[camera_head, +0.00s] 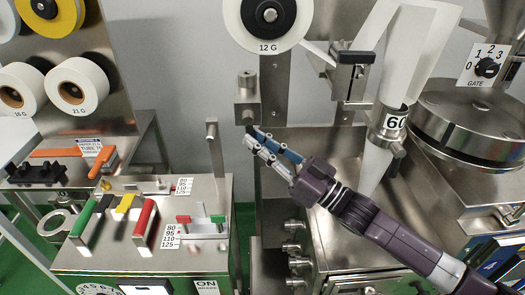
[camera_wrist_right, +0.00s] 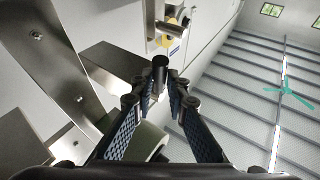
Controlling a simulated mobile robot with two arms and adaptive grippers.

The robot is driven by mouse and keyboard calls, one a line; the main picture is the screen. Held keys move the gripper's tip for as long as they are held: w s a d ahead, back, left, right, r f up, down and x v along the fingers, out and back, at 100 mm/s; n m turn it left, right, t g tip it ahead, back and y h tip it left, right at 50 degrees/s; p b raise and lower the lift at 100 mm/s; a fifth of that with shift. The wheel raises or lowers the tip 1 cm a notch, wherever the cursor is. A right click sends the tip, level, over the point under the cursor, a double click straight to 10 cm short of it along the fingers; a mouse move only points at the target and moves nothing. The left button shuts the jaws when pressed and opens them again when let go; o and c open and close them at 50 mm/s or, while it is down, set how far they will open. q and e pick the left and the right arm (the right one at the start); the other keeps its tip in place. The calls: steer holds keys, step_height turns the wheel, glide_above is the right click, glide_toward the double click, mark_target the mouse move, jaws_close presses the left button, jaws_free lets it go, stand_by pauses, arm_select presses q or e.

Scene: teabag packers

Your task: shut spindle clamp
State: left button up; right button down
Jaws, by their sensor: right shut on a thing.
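My right gripper (camera_head: 257,138) reaches up from the lower right to a steel block (camera_head: 247,88) on the upright panel, below the 12 G roll (camera_head: 268,18). A short black handle sticks out under this block, and I take the block to be the spindle clamp. In the right wrist view the tips of my right gripper (camera_wrist_right: 161,78) are closed on the black handle (camera_wrist_right: 160,64), whose round end stands out between them. How far the clamp is turned cannot be told. My left gripper is not in view.
A white paper web runs down through a steel collar marked 60 (camera_head: 393,122), right of my arm. A bench with green, yellow and red handles (camera_head: 146,222) stands at lower left. A thin steel post (camera_head: 212,150) rises left of the gripper. A round steel hopper (camera_head: 470,110) is at right.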

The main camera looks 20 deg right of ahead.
steer(key=shift+w+a+f+m+t+b, duration=0.1)
steer(key=shift+a+m+t+b, duration=0.15)
steer(key=shift+m+t+b, duration=0.3)
steer(key=shift+w+a+f+m+t+b, duration=0.1)
steer(key=shift+a+m+t+b, duration=0.1)
steer(key=shift+m+t+b, duration=0.3)
steer(key=c, duration=2.2)
jaws_free()
steer(key=shift+v, duration=3.8)
